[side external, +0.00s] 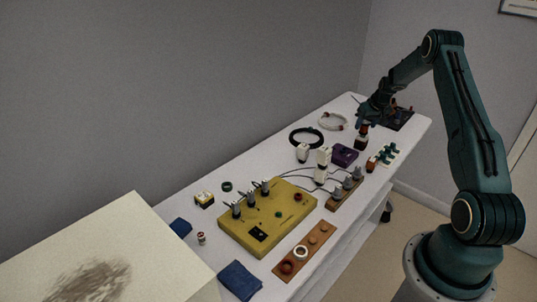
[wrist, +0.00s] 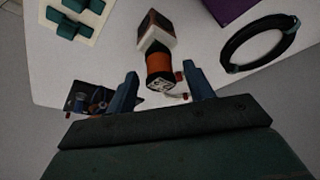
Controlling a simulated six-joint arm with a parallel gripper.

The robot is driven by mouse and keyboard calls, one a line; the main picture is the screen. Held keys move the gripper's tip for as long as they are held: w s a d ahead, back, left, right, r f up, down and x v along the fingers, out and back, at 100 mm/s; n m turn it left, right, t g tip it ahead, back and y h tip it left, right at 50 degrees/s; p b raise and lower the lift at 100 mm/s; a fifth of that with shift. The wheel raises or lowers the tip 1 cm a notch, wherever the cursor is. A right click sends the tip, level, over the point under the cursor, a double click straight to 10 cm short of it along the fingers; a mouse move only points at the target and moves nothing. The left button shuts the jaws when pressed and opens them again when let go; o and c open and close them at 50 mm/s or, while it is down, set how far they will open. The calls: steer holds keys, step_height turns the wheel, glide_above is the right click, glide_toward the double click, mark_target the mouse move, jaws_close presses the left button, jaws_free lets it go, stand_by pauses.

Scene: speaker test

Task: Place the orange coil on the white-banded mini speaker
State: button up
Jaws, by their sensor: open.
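The orange coil (wrist: 159,61), with dark ends, shows between the two fingers of my gripper (wrist: 160,88) in the wrist view. My gripper is open, with a gap on each side of the coil. A small block with a white band and brown-dark faces (wrist: 157,30), seemingly the mini speaker, shows beyond the coil in the wrist view. I cannot tell whether the two touch.
A purple box (side external: 344,155), a pale board with teal pieces (side external: 389,153) and a black ring (side external: 306,138) are nearby. A dark board (side external: 398,119) lies behind the coil at the table end. A yellow panel (side external: 265,218) fills the table's middle.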

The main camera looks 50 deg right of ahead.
steer(key=v, duration=0.9)
steer(key=shift+s+r, duration=0.15)
steer(key=shift+r, duration=0.2)
steer(key=shift+a, duration=0.15)
steer(key=a+r+n, duration=0.1)
steer(key=a+r, duration=0.5)
steer(key=a, duration=0.3)
steer(key=a+r+n+t, duration=0.1)
steer(key=a+r, duration=0.5)
steer(key=a, duration=0.3)
steer(key=a+r+n, duration=0.1)
steer(key=a+r, duration=0.5)
steer(key=a, duration=0.3)
steer(key=s+a+r+n+y, duration=0.1)
steer(key=s+a+r, duration=0.1)
steer(key=s+a, duration=0.3)
steer(key=s+a+r+n, duration=0.1)
steer(key=s+a, duration=0.2)
steer(key=a, duration=0.5)
steer(key=s+a+f+n, duration=0.1)
steer(key=s+a, duration=0.2)
steer(key=s, duration=0.3)
steer(key=s+a+f+n+t+y, duration=0.1)
steer(key=s+a, duration=0.3)
steer(key=s, duration=0.2)
steer(key=shift+s+y, duration=0.2)
steer(key=shift+y, duration=0.1)
